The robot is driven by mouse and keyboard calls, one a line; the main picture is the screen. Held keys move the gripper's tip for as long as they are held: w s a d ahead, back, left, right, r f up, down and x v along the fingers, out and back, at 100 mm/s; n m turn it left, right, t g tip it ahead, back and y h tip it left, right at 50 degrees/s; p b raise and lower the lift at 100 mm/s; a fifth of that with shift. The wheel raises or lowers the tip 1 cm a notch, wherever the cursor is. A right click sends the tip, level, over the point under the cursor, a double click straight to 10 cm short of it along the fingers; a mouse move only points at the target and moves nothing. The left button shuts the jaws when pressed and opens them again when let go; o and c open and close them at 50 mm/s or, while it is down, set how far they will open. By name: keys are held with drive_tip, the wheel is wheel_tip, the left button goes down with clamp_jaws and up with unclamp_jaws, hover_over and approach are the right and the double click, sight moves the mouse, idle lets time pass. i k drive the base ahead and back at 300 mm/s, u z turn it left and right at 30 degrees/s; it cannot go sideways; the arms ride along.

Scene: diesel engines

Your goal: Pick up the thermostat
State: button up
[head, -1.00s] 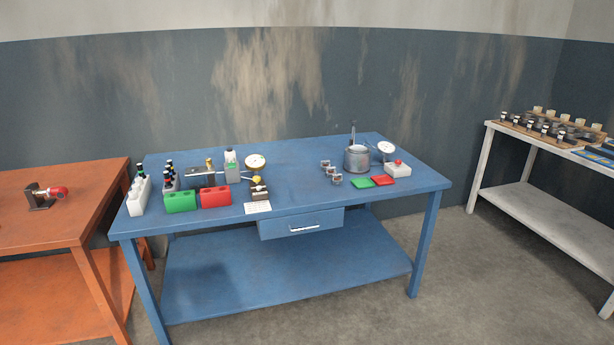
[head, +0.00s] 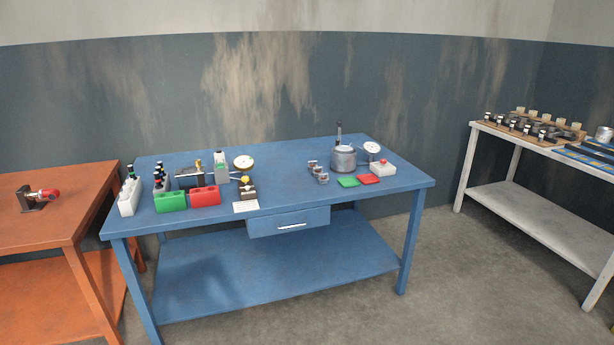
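Several small grey metal pieces (head: 318,172), which look like thermostats, stand in a short row on the blue table (head: 285,158). They are just left of a grey metal pot (head: 343,159). They are too small to tell apart in detail. A dark upright rod (head: 338,133) shows at the back of the pot. A dial gauge (head: 372,149) stands to its right. My gripper is not in view.
Green (head: 348,182) and red (head: 368,179) pads lie before the pot, beside a white box with a red button (head: 383,168). Injector fixtures crowd the table's left. An orange bench (head: 70,215) stands left, a white bench (head: 540,148) right. Floor in front is clear.

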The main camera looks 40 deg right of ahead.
sight(316, 171)
drive_tip(key=z, duration=0.05)
drive_tip(key=i, duration=0.95)
drive_tip(key=u, duration=0.15)
drive_tip(key=k, duration=0.9)
drive_tip(key=z, duration=0.15)
drive_tip(key=i, duration=0.6)
